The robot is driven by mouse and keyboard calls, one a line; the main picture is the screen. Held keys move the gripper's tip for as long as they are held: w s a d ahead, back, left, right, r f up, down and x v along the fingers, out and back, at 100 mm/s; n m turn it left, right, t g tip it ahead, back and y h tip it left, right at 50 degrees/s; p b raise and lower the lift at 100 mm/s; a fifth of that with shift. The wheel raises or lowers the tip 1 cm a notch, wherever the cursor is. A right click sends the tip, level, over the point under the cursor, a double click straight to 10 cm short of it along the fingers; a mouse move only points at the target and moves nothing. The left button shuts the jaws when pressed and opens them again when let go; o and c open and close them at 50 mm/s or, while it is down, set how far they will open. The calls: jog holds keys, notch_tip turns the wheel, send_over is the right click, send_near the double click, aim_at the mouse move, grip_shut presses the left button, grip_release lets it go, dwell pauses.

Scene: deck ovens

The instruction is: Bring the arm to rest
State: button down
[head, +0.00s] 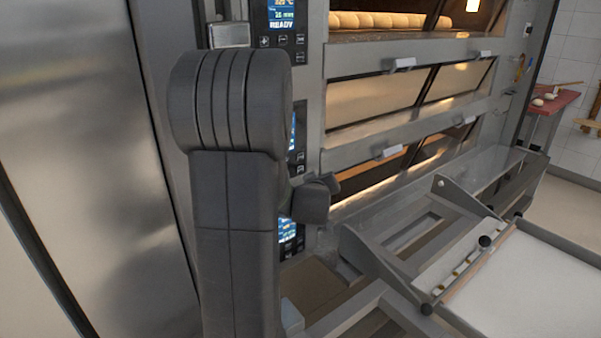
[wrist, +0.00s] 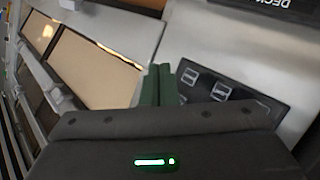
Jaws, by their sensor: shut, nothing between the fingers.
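My arm stands upright in the left middle of the head view, in front of the oven's control column. My gripper (wrist: 158,85) shows in the wrist view with its two green fingers together and nothing between them. The fingers point toward the oven front, beside a dark control panel (wrist: 225,105). I cannot tell whether they touch it. In the head view the fingers are hidden behind my arm.
The deck oven has stacked glass doors (head: 375,100) with handles; the top deck (head: 400,38) holds several loaves. A loader frame with a white belt (head: 535,285) stands at the lower right. A red-topped table (head: 556,101) is at the far right. A steel panel (head: 85,130) fills the left.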

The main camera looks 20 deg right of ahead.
jog(key=shift+w, duration=0.1)
dwell(0.3)
jog(key=w+p, duration=0.1)
jog(key=p, duration=0.1)
jog(key=w+p, duration=0.1)
jog(key=p, duration=0.1)
jog(key=shift+a+r, duration=0.2)
jog(key=shift+a, duration=0.15)
jog(key=shift+s+p, duration=0.1)
jog(key=shift+p, duration=0.35)
jog(key=s+b, duration=0.1)
jog(key=s, duration=0.1)
jog(key=s+d+b, duration=0.2)
jog(key=s, duration=0.1)
jog(key=shift+s+f+b, duration=0.2)
jog(key=shift+s+b, duration=0.1)
jog(key=shift+b, duration=0.1)
